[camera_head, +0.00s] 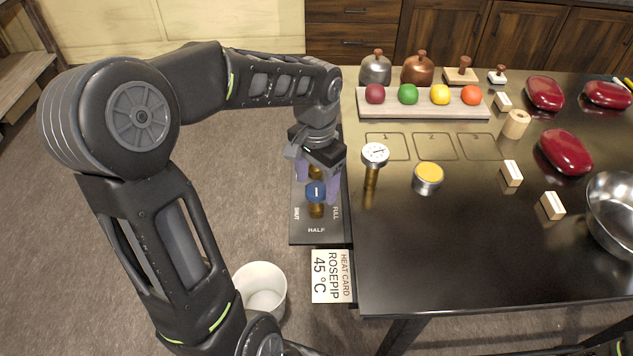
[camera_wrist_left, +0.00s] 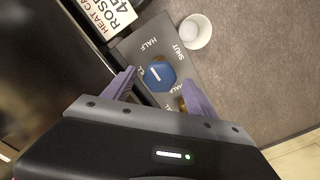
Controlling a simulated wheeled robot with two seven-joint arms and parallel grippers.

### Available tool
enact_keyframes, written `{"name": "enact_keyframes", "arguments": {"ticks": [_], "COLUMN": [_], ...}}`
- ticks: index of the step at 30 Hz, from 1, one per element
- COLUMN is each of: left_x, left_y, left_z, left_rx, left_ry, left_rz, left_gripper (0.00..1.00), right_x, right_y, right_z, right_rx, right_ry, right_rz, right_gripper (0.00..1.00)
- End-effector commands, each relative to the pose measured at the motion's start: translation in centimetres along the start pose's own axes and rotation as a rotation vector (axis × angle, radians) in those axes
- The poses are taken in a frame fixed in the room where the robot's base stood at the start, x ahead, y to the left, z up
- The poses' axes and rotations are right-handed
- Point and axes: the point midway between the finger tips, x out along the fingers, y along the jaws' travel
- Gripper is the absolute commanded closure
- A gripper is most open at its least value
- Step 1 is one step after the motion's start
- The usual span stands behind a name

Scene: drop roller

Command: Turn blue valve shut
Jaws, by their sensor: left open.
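The blue valve (camera_head: 316,191) is a round knob with a white line on a brass stem, on a dark panel (camera_head: 300,236) marked SHUT, HALF and FULL. In the head view its white line points roughly toward HALF. My left gripper (camera_head: 317,187) is open above the panel, its purple fingers near the blue knob. In the left wrist view the blue valve (camera_wrist_left: 158,76) lies between and beyond the two fingertips (camera_wrist_left: 160,82). Contact cannot be told. A second brass fitting (camera_head: 315,171) shows behind the blue knob, partly hidden by the gripper.
A white bucket (camera_head: 262,287) is on the floor. A yellow-topped tin (camera_head: 428,178) is on the table.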

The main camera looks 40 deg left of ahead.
Motion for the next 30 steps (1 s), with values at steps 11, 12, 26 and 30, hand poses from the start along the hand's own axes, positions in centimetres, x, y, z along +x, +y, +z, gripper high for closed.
{"name": "enact_keyframes", "arguments": {"ticks": [11, 12, 26, 30], "left_x": [0.99, 0.98, 0.95, 0.94], "left_y": [0.01, 0.02, 0.01, 0.01], "left_z": [0.02, 0.02, 0.01, 0.0], "left_rx": [-0.001, -0.001, -0.001, -0.001], "left_ry": [0.0, 0.001, 0.001, 0.001], "left_rz": [0.001, 0.001, 0.0, 0.0], "left_gripper": [0.34, 0.35, 0.73, 0.84], "right_x": [-0.08, -0.08, -0.09, -0.09], "right_y": [-0.02, -0.02, -0.03, -0.03], "right_z": [0.02, 0.02, 0.02, 0.02], "right_rx": [0.0, 0.0, 0.0, 0.0], "right_ry": [-0.001, -0.001, 0.0, 0.0], "right_rz": [0.001, 0.001, 0.0, 0.0], "right_gripper": [0.64, 0.64, 0.64, 0.64]}}
